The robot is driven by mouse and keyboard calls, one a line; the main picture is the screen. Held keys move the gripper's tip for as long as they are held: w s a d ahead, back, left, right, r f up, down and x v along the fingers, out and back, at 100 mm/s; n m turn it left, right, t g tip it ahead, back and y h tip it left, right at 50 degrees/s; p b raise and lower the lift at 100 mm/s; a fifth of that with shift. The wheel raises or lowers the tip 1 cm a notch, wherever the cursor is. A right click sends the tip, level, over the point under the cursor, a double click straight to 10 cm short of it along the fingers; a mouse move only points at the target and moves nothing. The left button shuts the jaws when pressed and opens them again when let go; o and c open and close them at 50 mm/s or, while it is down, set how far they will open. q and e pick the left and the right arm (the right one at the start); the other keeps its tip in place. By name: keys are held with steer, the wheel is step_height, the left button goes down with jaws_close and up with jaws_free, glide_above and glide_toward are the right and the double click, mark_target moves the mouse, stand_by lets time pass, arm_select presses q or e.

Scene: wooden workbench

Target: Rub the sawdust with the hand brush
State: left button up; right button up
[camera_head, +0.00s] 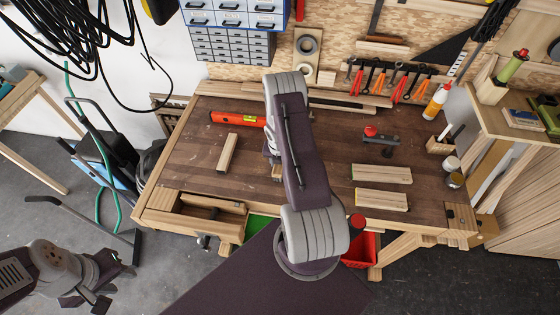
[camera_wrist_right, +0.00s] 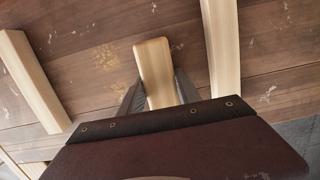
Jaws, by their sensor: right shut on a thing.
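In the right wrist view, my right gripper (camera_wrist_right: 157,92) is shut on a pale wooden piece with rounded corners, which looks like the handle of the hand brush (camera_wrist_right: 154,63). Its bristles are hidden. In the head view my right arm covers the right gripper and most of the held piece; a bit of pale wood shows beside the arm. Light tan specks (camera_wrist_right: 103,58) mark the bench top in the wrist view; I cannot tell whether they are sawdust or worn finish. My left gripper (camera_head: 112,287) is off the bench at lower left, empty, its fingers apart.
The workbench (camera_head: 185,150) bears a loose wooden block (camera_head: 227,152) left of my arm, two more blocks (camera_head: 382,174) at right, an orange level (camera_head: 237,118) and a red-knobbed clamp (camera_head: 380,138). Bottles and cans stand at the right edge.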

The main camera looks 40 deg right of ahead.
steer(key=a+b, duration=0.1)
steer(key=s+b, duration=0.1)
steer(key=b, duration=0.1)
steer(key=shift+s+a+f, duration=0.2)
steer(key=shift+a+f, duration=0.1)
steer(key=shift+a, duration=0.05)
steer(key=shift+s+a+r+b, duration=0.1)
steer(key=shift+s+a+b, duration=0.05)
steer(key=shift+a+b, duration=0.15)
steer(key=shift+s+a+r, duration=0.1)
steer(key=shift+r, duration=0.1)
steer(key=shift+r, duration=0.1)
step_height(320, 180, up, 6)
steer(key=p, duration=0.6)
step_height(320, 180, up, 3)
steer(key=p, duration=0.4)
steer(key=shift+r, duration=0.1)
